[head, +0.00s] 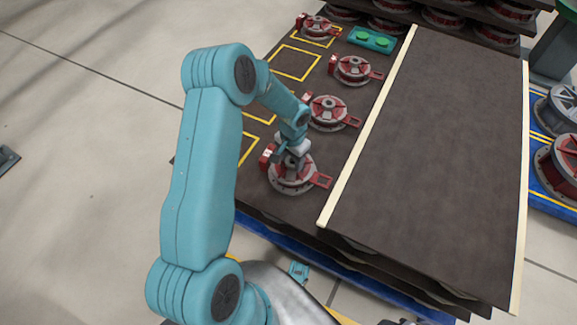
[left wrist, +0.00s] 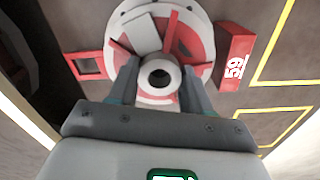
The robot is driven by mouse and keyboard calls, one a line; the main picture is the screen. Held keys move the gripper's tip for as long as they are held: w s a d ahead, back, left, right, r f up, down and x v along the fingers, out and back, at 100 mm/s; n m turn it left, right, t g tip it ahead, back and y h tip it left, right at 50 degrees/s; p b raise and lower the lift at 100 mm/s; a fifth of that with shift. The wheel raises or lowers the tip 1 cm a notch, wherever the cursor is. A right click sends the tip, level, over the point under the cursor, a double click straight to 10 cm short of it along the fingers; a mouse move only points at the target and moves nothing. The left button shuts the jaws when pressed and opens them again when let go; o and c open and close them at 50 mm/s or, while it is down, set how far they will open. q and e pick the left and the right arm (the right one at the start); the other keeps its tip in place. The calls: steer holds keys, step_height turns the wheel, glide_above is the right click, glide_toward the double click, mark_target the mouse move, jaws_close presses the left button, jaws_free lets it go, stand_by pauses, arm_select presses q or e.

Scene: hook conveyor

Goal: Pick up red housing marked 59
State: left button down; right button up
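The red housing marked 59 (head: 291,182) is the nearest round housing on the dark board. It has a grey rim, red inner parts and a pale hub. In the left wrist view the housing (left wrist: 195,40) lies under my gripper; its red block with a white 59 (left wrist: 235,60) is on the right, and a red square loop (left wrist: 87,66) on the left. My left gripper (head: 290,162) is down at the hub. In the left wrist view its two fingers (left wrist: 160,85) stand either side of the hub; I cannot tell whether they press on it. My right gripper is not in view.
Other red housings (head: 328,112) (head: 353,70) (head: 318,28) stand in a row behind. A green two-button box (head: 371,40) is at the back. Yellow outlined squares (head: 295,63) mark the board's left side. The dark panel (head: 440,150) with pale edge strips on the right is clear.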

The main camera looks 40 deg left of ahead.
arm_select(q)
steer(key=shift+w+r, duration=0.1)
steer(key=shift+r, duration=0.05)
steer(key=shift+r, duration=0.1)
